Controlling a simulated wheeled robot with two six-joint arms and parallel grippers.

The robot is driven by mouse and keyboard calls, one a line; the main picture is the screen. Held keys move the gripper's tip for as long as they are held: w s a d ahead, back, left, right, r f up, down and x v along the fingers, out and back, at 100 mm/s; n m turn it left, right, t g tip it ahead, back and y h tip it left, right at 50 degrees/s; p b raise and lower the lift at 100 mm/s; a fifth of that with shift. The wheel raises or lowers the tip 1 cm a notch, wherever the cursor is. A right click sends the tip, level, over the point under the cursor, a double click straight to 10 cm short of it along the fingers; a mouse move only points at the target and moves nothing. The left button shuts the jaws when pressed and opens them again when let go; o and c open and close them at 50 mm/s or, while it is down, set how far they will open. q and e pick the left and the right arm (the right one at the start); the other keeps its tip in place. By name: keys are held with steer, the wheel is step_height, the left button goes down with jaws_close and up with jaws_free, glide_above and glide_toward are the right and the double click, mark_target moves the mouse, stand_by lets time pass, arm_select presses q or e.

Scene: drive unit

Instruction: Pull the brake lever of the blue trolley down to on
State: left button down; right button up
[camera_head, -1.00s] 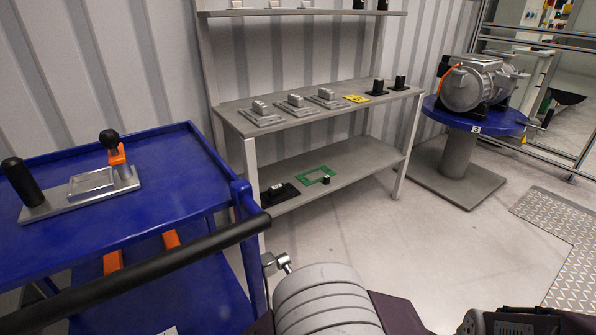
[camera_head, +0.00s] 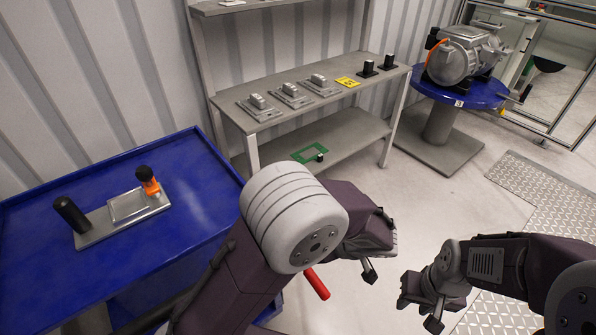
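The blue trolley (camera_head: 190,160) stands at the left. A red-gripped rod (camera_head: 317,284), which looks like its brake lever, sticks out at the trolley's right side from behind my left arm. Its lower base is hidden, so I cannot tell its setting. My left gripper (camera_head: 380,245) is up and to the right of the red grip, apart from it; its jaw opening is unclear. My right gripper (camera_head: 420,311) is farther right, over the floor, empty with its fingers apart.
A metal fixture (camera_head: 95,236) with a black post and an orange-and-black clamp is on the trolley top. A grey shelf bench (camera_head: 230,118) with small parts stands behind. A blue round stand (camera_head: 480,95) carries a motor (camera_head: 462,60). Floor between is clear.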

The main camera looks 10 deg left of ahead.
arm_select(q)
steer(key=w+a+r+g+h+p, duration=0.35)
steer(key=w+a+r+p, duration=0.3)
steer(key=p, duration=0.95)
steer(key=v, duration=0.8)
steer(key=shift+s+t, duration=0.15)
steer(key=shift+t, duration=0.2)
steer(key=shift+a, duration=0.25)
steer(key=s+a+r+n, duration=0.2)
steer(key=a+r, duration=0.4)
steer(key=s+f+m+h, duration=0.1)
steer(key=s+m+h, duration=0.1)
steer(key=s+m, duration=0.7)
steer(key=s+a+p, duration=0.1)
steer(key=s, duration=0.3)
steer(key=shift+f+m, duration=0.3)
steer(key=shift+f, duration=0.05)
